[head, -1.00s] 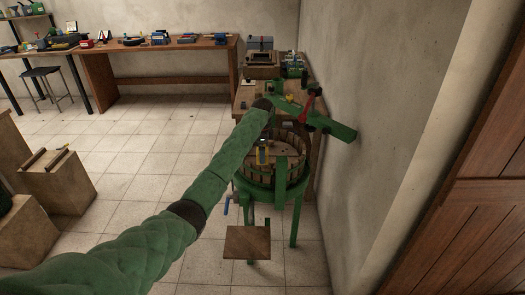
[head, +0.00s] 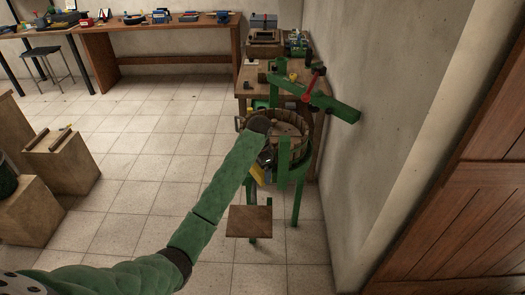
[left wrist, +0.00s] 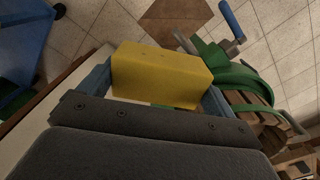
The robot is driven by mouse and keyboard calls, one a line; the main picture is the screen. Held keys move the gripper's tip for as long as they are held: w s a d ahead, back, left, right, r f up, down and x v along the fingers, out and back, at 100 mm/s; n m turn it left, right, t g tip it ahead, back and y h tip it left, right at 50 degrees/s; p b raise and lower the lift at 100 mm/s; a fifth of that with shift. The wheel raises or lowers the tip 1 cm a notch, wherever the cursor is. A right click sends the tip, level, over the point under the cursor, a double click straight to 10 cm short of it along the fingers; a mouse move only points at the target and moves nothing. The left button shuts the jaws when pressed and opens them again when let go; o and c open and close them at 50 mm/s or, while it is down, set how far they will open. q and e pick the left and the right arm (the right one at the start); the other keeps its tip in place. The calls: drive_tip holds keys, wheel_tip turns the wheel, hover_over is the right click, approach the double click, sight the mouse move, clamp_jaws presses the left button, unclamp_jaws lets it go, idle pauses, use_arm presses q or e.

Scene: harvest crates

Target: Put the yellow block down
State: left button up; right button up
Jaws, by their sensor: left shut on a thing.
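The yellow block (head: 257,174) is in my left gripper (head: 262,163), just left of and in front of the green press with its wooden slatted basket (head: 291,149). My arm hides part of the gripper and the basket. In the left wrist view the yellow block (left wrist: 160,75) sits between the two blue fingertips (left wrist: 158,92), which are shut on it. Floor tiles show beyond the block, so it appears held in the air. My right gripper is in neither view.
A brown square board (head: 249,221) stands low at the front of the press. A green beam (head: 318,97) with a red handle is above the basket. A wooden table (head: 262,82) stands behind, the wall close on the right. Tiled floor at left is open.

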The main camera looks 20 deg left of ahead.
use_arm(q)
drive_tip(key=s+d+f+n, duration=0.2)
drive_tip(key=s+f+n, duration=0.1)
drive_tip(key=s, duration=0.7)
drive_tip(key=s+d+f+n, duration=0.2)
drive_tip(key=s+n, duration=0.3)
drive_tip(key=s, duration=0.5)
drive_tip(key=shift+s+d+f, duration=0.3)
drive_tip(key=shift+s+f, duration=0.05)
drive_tip(key=shift+f, duration=0.55)
